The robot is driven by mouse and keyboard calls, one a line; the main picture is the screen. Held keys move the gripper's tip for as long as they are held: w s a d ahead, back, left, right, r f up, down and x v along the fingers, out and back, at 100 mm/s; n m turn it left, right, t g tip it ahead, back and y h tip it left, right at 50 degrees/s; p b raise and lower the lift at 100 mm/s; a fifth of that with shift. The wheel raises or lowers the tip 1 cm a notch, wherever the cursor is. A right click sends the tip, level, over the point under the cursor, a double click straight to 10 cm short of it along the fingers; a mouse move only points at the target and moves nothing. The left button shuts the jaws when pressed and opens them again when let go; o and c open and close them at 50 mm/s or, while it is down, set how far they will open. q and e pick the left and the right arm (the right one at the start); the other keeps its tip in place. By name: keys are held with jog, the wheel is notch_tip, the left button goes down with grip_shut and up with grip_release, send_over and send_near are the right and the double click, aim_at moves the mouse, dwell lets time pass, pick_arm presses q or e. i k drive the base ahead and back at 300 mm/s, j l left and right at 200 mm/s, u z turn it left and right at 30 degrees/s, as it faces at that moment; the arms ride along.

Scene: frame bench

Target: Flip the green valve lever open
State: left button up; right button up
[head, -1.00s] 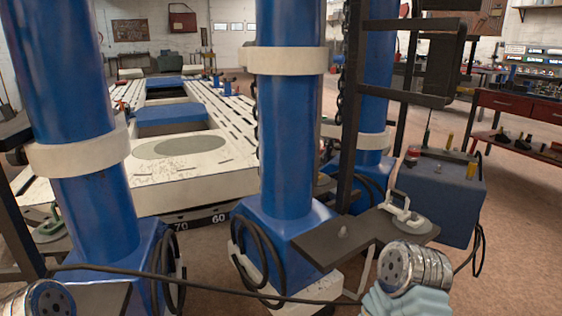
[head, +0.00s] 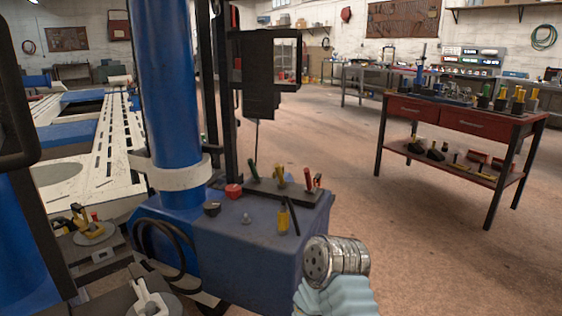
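A small green-handled lever (head: 252,171) stands at the back of the blue control box (head: 245,255), on a dark plate. Beside it on the same plate are a yellow lever (head: 280,176) and a red lever (head: 308,179). The green one is small, and its exact position, open or closed, cannot be told. A silver, ribbed part of my arm with a pale blue section shows at the bottom, in front of the box's right side. No gripper fingers show, and nothing of mine touches the levers.
On the box top are a red knob (head: 233,191), a black knob (head: 211,208) and a yellow handle (head: 283,221). A blue post (head: 170,95) rises at the box's left. A red workbench (head: 455,120) stands at right, with open floor (head: 430,265) before it.

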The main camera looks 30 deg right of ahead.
aim_at(255, 178)
jog(key=l, duration=1.15)
jog(key=k+l+u, duration=0.15)
jog(key=l, duration=1)
